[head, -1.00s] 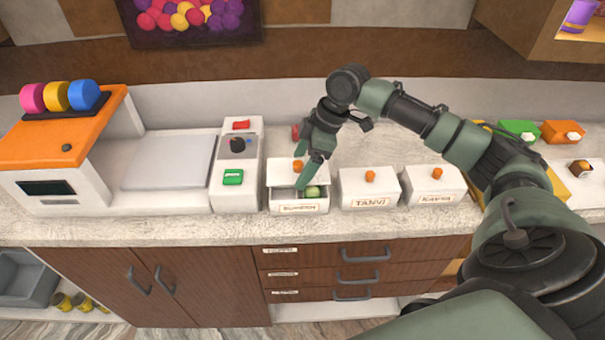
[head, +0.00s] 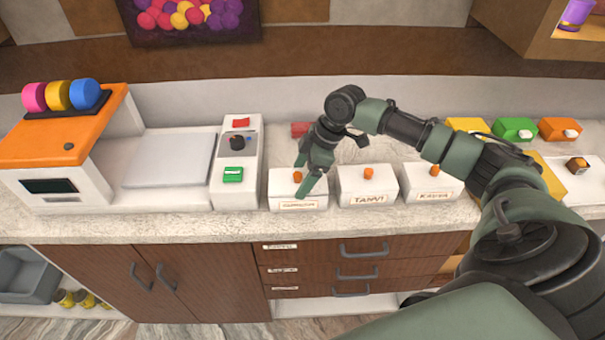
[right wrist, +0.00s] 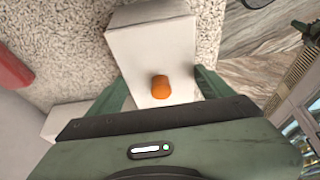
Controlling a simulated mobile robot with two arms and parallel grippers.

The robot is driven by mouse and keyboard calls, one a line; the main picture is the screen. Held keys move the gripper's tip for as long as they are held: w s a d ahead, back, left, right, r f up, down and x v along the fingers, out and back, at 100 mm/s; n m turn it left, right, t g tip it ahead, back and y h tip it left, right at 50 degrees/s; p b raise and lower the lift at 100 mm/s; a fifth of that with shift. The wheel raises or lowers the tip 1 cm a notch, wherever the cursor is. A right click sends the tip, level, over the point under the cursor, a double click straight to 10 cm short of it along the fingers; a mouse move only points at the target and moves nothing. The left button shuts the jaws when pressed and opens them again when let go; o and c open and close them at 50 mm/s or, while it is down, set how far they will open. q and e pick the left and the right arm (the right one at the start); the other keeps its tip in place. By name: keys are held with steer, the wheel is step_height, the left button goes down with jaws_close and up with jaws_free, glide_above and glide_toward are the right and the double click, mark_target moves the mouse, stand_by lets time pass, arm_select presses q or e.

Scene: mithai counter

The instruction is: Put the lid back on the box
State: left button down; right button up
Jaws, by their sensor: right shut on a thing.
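The white lid (head: 279,181) with an orange knob (head: 297,176) lies over the leftmost white box (head: 298,204) on the counter. It looks level, and no gap or sweets show at the front. My right gripper (head: 303,178) is shut on the lid, one finger at its back edge and one at its front. In the right wrist view the fingers (right wrist: 161,90) stand on both sides of the white lid (right wrist: 150,50), with the knob between them. Part of the box's label is hidden behind a finger. My left gripper is not in view.
Two lidded white boxes, TANVI (head: 367,186) and another (head: 432,183), stand close on the right. A button panel (head: 236,180) and a scale (head: 165,165) stand close on the left. A red object (head: 300,129) lies behind the box.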

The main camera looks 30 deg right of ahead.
steer(key=o, duration=1.3)
steer(key=shift+s+f, duration=0.25)
steer(key=shift+f, duration=0.2)
steer(key=shift+c, duration=0.2)
steer(key=shift+o, duration=0.2)
steer(key=shift+f, duration=0.1)
steer(key=w+b+v, duration=0.1)
steer(key=b+v, duration=0.1)
steer(key=v, duration=1.1)
steer(key=shift+r, duration=0.35)
steer(key=shift+a, duration=0.15)
